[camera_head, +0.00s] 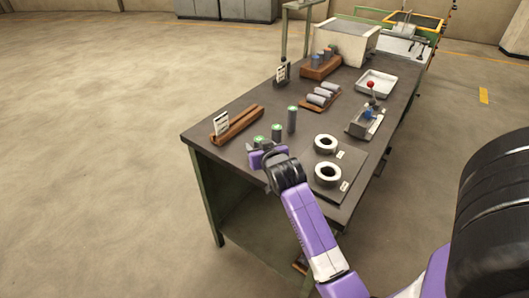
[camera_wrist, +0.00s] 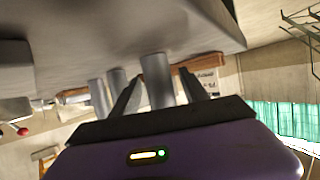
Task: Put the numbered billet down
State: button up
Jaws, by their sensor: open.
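My gripper (camera_head: 264,150) is low over the near left part of the dark workbench (camera_head: 205,131). In the wrist view, where the bench appears overhead, its two dark fingers (camera_wrist: 158,95) are spread with a grey cylindrical billet (camera_wrist: 157,78) between them. That billet appears to stand upright on the bench. In the head view, a green-topped billet (camera_head: 258,141) shows right at the gripper, partly hidden by it. Two more green-topped billets stand just beyond, a short-looking one (camera_head: 276,131) and a taller-looking one (camera_head: 292,119). I cannot read any numbers on the billets.
A wooden rack (camera_head: 243,122) with a white card (camera_head: 221,123) lies to the left. Beyond are a rack of lying billets (camera_head: 306,106), a wooden block (camera_head: 315,73) holding billets, and a white tray (camera_head: 376,83).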

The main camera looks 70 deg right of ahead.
jog(key=v, duration=1)
jog(key=shift+s+a+r, duration=0.1)
jog(key=shift+s+r, duration=0.05)
jog(key=s+a+f+n+t+y, duration=0.2)
jog(key=s+a+f+n+y, duration=0.15)
jog(key=a, duration=0.65)
jog(key=s+a+f+n+t+y, duration=0.2)
jog(key=a+n, duration=0.2)
jog(key=a, duration=0.7)
jog(key=s+a+r+n+t+y, duration=0.2)
jog(key=s+a+r+y, duration=0.3)
jog(key=s+a, duration=0.6)
jog(key=shift+s+a, duration=0.3)
jog(key=shift+a, duration=0.8)
jog(key=shift+o, duration=0.5)
jog(key=shift+r+n, duration=0.1)
jog(key=shift+n, duration=0.15)
